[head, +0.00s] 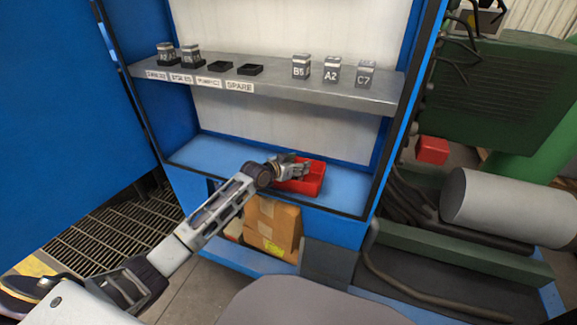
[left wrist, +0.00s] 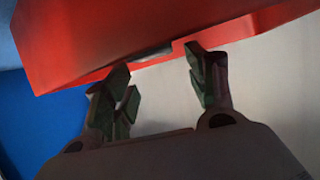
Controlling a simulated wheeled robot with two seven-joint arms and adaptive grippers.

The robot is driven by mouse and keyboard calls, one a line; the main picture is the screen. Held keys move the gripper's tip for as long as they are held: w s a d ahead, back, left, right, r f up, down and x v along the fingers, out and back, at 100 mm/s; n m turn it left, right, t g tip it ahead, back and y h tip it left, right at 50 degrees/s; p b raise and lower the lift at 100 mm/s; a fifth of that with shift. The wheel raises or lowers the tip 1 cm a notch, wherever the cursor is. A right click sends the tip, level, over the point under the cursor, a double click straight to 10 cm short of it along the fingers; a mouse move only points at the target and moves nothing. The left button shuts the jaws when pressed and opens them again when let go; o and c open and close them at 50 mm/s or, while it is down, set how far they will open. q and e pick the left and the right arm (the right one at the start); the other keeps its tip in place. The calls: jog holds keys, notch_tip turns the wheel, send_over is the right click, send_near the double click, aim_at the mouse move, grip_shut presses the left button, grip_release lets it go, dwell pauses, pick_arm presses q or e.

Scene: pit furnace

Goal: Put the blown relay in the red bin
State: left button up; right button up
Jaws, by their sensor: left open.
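The red bin (head: 316,182) sits on the blue cabinet floor below the shelf. It also fills the top of the left wrist view (left wrist: 190,30). My left gripper (head: 300,167) is at the bin, over its left part. In the left wrist view its fingers (left wrist: 160,85) are apart with nothing between them. A small dark grey patch shows at the bin's edge there; I cannot tell what it is. Relays marked B5 (head: 301,67), A2 (head: 332,70) and C7 (head: 365,74) stand on the shelf. None is recognisable as blown. My right gripper is not in view.
On the shelf's left (head: 290,86), two black sockets hold relays (head: 166,52) (head: 190,55); two more sockets (head: 220,66) (head: 250,70) are empty, one above a SPARE label. A cardboard box (head: 272,227) is below. Blue cabinet walls flank the opening.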

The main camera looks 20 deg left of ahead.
pick_arm(q)
jog(key=shift+r, duration=0.55)
jog(key=shift+p+v, duration=0.35)
jog(key=shift+v, duration=0.45)
jog(key=p+v, duration=0.3)
jog(key=v, duration=0.7)
jog(key=shift+s+a, duration=0.15)
jog(key=shift+s, duration=0.05)
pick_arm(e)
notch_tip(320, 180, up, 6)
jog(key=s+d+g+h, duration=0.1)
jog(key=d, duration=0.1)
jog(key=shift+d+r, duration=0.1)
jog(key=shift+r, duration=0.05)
pick_arm(q)
jog(key=shift+f, duration=0.1)
